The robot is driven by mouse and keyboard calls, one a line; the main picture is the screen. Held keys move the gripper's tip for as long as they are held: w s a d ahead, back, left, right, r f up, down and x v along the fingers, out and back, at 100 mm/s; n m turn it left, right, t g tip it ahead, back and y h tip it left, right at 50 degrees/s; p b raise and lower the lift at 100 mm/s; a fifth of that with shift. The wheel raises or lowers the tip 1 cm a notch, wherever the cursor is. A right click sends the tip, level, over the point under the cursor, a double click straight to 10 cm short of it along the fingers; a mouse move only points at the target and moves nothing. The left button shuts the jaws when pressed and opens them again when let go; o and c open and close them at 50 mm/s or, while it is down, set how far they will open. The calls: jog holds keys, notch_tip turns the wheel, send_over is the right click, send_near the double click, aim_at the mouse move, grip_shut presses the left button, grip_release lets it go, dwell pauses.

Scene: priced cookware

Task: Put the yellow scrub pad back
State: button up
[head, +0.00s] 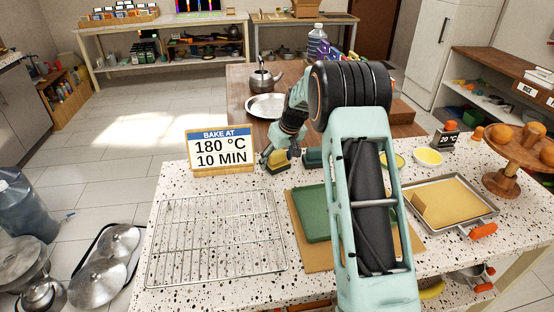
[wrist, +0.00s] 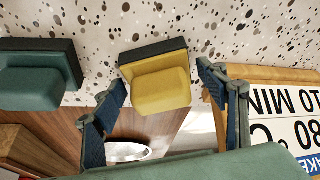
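The yellow scrub pad (wrist: 160,90), a yellow block with a dark layer along one side, is on the speckled counter near its far edge. It also shows in the head view (head: 279,167), partly hidden by my gripper. My gripper (wrist: 160,78) is open, with one blue-padded finger on each side of the yellow pad in the wrist view. Gaps show between the pad and both fingers. A similar green pad (wrist: 36,83) stands to the left in the wrist view; it also shows right of my gripper in the head view (head: 313,158).
The sign reading 180 °C 10 MIN (head: 221,148) stands close to my gripper's left. A wire rack (head: 217,235), a green board (head: 313,212), a baking tray (head: 448,203) and a wooden stand (head: 501,183) occupy the counter. A wooden table (head: 240,88) is beyond.

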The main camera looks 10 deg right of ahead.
jog(key=shift+r, duration=0.1)
jog(key=shift+r, duration=0.25)
jog(key=v, duration=1.1)
jog(key=shift+r, duration=0.35)
jog(key=shift+s, duration=0.15)
